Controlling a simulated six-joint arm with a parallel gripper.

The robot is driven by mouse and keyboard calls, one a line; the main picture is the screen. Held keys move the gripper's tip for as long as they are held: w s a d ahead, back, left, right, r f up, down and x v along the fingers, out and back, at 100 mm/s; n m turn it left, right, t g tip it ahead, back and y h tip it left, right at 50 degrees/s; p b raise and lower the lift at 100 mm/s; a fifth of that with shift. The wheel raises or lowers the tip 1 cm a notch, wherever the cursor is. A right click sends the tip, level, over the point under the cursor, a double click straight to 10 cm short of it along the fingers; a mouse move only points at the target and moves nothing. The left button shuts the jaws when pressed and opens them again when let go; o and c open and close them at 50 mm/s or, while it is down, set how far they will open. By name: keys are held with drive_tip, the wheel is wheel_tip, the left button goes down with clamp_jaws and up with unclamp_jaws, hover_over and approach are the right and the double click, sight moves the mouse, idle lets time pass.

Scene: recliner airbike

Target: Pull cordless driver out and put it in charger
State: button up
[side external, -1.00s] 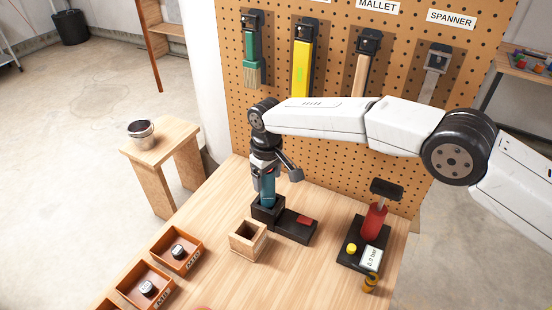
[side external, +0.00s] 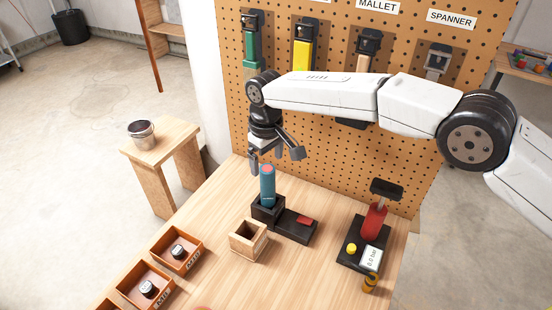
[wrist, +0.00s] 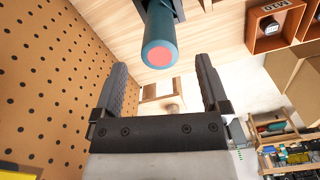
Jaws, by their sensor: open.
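The cordless driver (side external: 267,187) is a teal cylinder with a red end. It stands upright in the square socket of the black charger (side external: 294,226). In the wrist view the driver (wrist: 160,38) shows its red end towards the camera, ahead of the fingertips. My gripper (side external: 271,165) is just above the driver, open and empty. In the wrist view its two fingers (wrist: 161,75) are spread wide with nothing gripped between them.
An empty wooden box (side external: 248,241) stands in front of the charger. A black base with a red pump-like device (side external: 374,221) and a gauge stands to the right. Orange trays (side external: 187,264) sit at the left edge. A pegboard (side external: 400,177) with hung tools rises behind.

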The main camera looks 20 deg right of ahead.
drive_tip(key=shift+r, duration=0.9)
idle(0.3)
drive_tip(key=shift+d+r, duration=0.3)
drive_tip(key=shift+r, duration=0.05)
drive_tip(key=s+d+r+t, duration=0.1)
drive_tip(key=s+d+r, duration=0.2)
drive_tip(key=d, duration=0.2)
drive_tip(key=s+d+r+t+y, duration=0.1)
drive_tip(key=s+d+r, duration=0.1)
drive_tip(key=d, duration=0.3)
drive_tip(key=s+d+r+t, duration=0.1)
drive_tip(key=s+d+r, duration=0.2)
drive_tip(key=d, duration=0.2)
drive_tip(key=s+d+f+m, duration=0.3)
drive_tip(key=s+d+f, duration=0.1)
drive_tip(key=s+d, duration=0.5)
drive_tip(key=s+d+f+m+h, duration=0.1)
drive_tip(key=s+d+f+m, duration=0.2)
drive_tip(key=s+d, duration=0.6)
drive_tip(key=shift+d+f, duration=0.2)
drive_tip(key=shift+f, duration=0.15)
